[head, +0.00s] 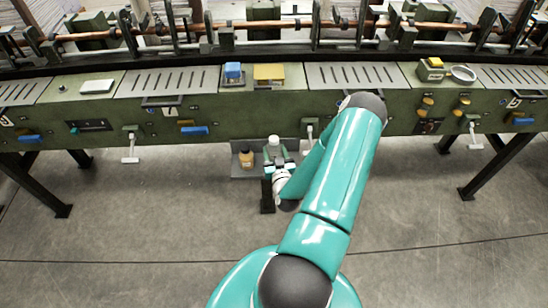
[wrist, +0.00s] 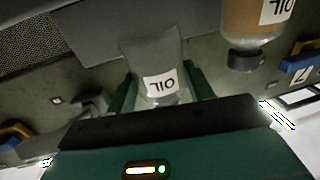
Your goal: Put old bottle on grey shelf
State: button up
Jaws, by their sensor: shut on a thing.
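A pale, clear bottle with an OIL label (wrist: 152,58) sits between the fingers of my gripper (wrist: 162,92) in the wrist view. Its white top (head: 273,141) shows in the head view, with my gripper (head: 276,160) shut around the bottle. The grey shelf (head: 238,173) is low on the front of the green machine. The held bottle is over or at the shelf's middle; I cannot tell whether it touches the shelf. My gripper and arm hide part of the shelf.
The floor is clear.

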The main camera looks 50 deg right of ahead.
jog(key=shift+f, duration=1.8)
jog(key=shift+f, duration=0.2)
jog(key=shift+f, duration=0.1)
jog(key=o, duration=1)
jog(key=shift+r, duration=0.25)
jog(key=shift+s+a, duration=0.15)
jog(key=shift+a, duration=0.05)
jog(key=v, duration=1.1)
jog(key=shift+s+a+r, duration=0.1)
jog(key=shift+s+a, duration=0.05)
